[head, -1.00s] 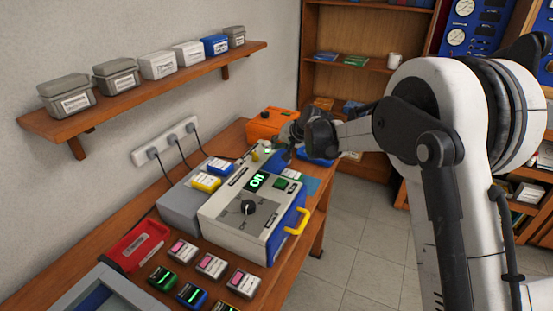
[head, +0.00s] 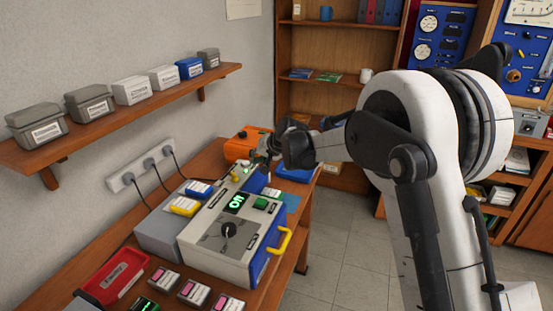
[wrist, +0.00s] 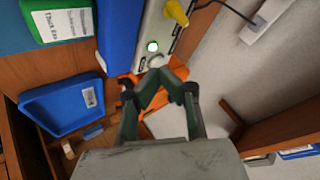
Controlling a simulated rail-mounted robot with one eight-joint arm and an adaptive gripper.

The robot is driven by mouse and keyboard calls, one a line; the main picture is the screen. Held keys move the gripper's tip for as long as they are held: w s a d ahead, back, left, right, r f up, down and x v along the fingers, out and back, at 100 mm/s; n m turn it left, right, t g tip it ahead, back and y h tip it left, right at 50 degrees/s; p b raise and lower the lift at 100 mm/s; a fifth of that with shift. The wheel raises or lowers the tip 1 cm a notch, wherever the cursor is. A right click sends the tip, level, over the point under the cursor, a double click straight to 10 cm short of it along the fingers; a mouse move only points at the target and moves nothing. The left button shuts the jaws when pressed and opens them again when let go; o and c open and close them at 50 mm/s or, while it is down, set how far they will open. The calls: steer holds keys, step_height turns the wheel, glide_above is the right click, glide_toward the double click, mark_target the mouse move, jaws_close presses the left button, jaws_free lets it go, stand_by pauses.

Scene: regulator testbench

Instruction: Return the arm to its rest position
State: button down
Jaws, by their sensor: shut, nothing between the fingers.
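My gripper (wrist: 156,78) is shut and empty in the wrist view, its fingertips meeting near the end of the testbench. In the head view my gripper (head: 262,153) is small and partly hidden behind my own wrist, above the far end of the bench. The testbench (head: 210,240) is a white and blue box with a lit green display, a black dial and a yellow handle.
An orange case (head: 240,147) and a blue tray (head: 296,172) stand at the bench's far end; the tray (wrist: 62,105) also shows in the wrist view. A wall shelf (head: 120,118) with boxes is at left. The floor (head: 345,235) at right is clear.

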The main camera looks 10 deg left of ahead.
steer(key=s+d+r+t+h, duration=0.1)
steer(key=s+d+r, duration=0.4)
steer(key=d, duration=0.4)
steer(key=s+d+r+m+h, duration=0.1)
steer(key=s+d+r, duration=0.45)
steer(key=d, duration=0.45)
steer(key=s+d+r+t+h, duration=0.1)
steer(key=s+d+r, duration=0.4)
steer(key=d, duration=0.4)
steer(key=s+d+f+m+h, duration=0.1)
steer(key=s+d+f+h, duration=0.1)
steer(key=s+d, duration=0.8)
steer(key=s+d+f+h, duration=0.2)
steer(key=s+d, duration=0.8)
steer(key=s, duration=0.7)
steer(key=shift+s+d+f+m+h, duration=0.2)
steer(key=shift+d+f+m+h, duration=0.2)
steer(key=shift+f, duration=0.35)
